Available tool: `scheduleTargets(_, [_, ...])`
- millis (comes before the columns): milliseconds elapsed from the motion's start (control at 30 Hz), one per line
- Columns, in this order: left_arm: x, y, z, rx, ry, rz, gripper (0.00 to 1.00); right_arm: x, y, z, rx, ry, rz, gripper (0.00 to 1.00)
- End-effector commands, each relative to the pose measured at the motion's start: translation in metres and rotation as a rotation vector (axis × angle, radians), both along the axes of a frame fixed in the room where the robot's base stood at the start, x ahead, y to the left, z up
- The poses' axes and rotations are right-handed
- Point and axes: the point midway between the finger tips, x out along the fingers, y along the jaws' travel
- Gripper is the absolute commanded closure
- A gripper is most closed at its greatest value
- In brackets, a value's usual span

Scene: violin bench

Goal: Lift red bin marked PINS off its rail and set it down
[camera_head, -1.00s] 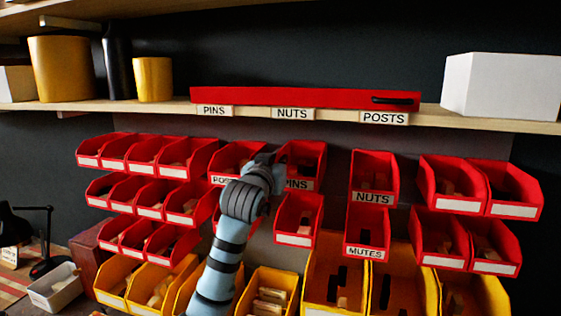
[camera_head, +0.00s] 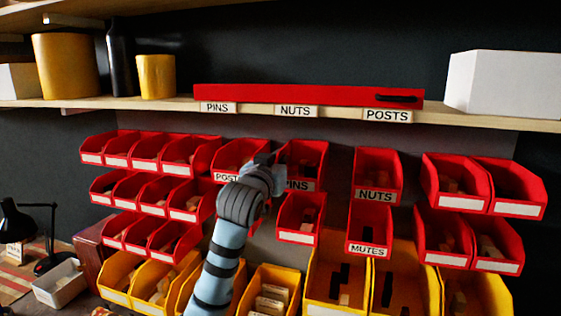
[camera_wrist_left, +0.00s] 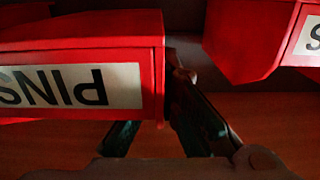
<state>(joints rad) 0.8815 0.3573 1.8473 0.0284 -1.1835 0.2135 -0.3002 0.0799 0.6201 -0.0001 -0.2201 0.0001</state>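The red PINS bin (camera_head: 314,185) hangs in the upper row, right of the POSTS bin and above another red bin. My left gripper (camera_head: 270,165) is at its left side and hides part of that side and the label's edge. In the left wrist view the PINS bin (camera_wrist_left: 150,60) appears upside down. There the left gripper's fingers (camera_wrist_left: 152,125) are apart at the bin's end wall. One finger passes behind the front panel, its tip hidden. The other is outside, close beside the wall; contact cannot be told. My right gripper is not in view.
The POSTS bin (camera_head: 240,155) is close on the left, and shows in the wrist view (camera_wrist_left: 245,40). A red bin (camera_head: 300,215) sits just below. The NUTS bin (camera_head: 376,172) is right, across a gap. Yellow bins (camera_head: 266,296) fill the bottom. A shelf (camera_head: 480,119) runs above.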

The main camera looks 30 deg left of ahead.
Motion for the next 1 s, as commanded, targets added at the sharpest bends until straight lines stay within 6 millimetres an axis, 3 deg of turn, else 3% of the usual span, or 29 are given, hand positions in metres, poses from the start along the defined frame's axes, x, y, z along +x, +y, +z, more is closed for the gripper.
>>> scheduleTargets(333, [-0.004,-0.001,0.000,0.000,0.000,0.000,1.00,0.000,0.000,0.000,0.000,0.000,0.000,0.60])
scheduleTargets(1000, [-0.062,-0.016,0.001,0.001,-0.002,0.000,1.00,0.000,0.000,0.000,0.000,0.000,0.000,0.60])
